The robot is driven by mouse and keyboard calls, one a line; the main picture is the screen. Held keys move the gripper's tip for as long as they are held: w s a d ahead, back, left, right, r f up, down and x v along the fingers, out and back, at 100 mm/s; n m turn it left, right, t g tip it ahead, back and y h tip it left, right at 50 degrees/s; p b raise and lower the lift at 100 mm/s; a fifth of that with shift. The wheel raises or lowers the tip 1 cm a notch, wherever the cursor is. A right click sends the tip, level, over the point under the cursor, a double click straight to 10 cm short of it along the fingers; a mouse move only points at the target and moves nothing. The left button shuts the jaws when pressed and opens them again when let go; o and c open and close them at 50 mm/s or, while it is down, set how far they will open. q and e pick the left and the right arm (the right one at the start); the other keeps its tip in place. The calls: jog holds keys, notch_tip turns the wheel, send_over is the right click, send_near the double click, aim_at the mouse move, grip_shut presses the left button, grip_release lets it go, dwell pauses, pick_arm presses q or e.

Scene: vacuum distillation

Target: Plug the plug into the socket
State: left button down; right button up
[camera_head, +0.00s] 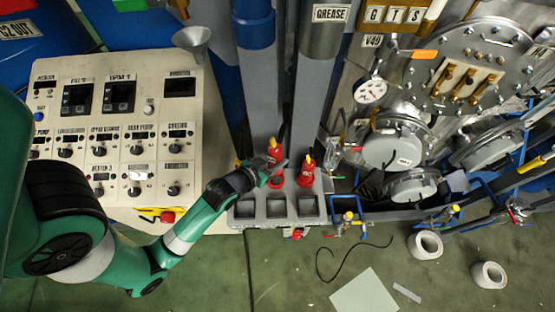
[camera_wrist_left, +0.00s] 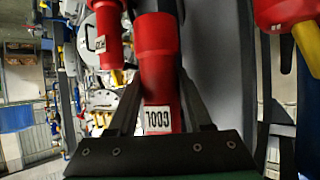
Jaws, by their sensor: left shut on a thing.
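My left gripper (camera_head: 268,173) is shut on a red plug (camera_head: 275,153) above the grey panel with square recesses (camera_head: 262,224). In the left wrist view this red plug (camera_wrist_left: 160,70) sits between the two fingers and carries a white label that seems to read COOL. A second red plug (camera_head: 306,172) with a yellow top stands just to its right. In the left wrist view, red parts with yellow ends show at the left (camera_wrist_left: 110,35) and at the upper right (camera_wrist_left: 283,12). I cannot tell whether the held plug touches a socket; its lower end is partly hidden. My right gripper is not in view.
A white control panel (camera_head: 120,130) with knobs and switches stands at the left. Grey columns (camera_head: 315,95) rise behind the plugs. Steel vessels and flanges (camera_head: 465,75) crowd the right. A black cable (camera_head: 355,247), a paper sheet (camera_head: 365,292) and white rolls (camera_head: 425,245) lie on the floor.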

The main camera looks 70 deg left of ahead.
pick_arm(q)
jog(key=shift+f, duration=0.1)
notch_tip(320, 180, down, 6)
jog(key=b, duration=0.4)
jog(key=shift+r+b, duration=0.2)
jog(key=shift+b, duration=0.1)
jog(key=shift+p, duration=0.55)
dwell(1.1)
jog(key=shift+f+b, duration=1.6)
jog(key=shift+f, duration=0.45)
jog(key=shift+c, duration=1.2)
grip_release()
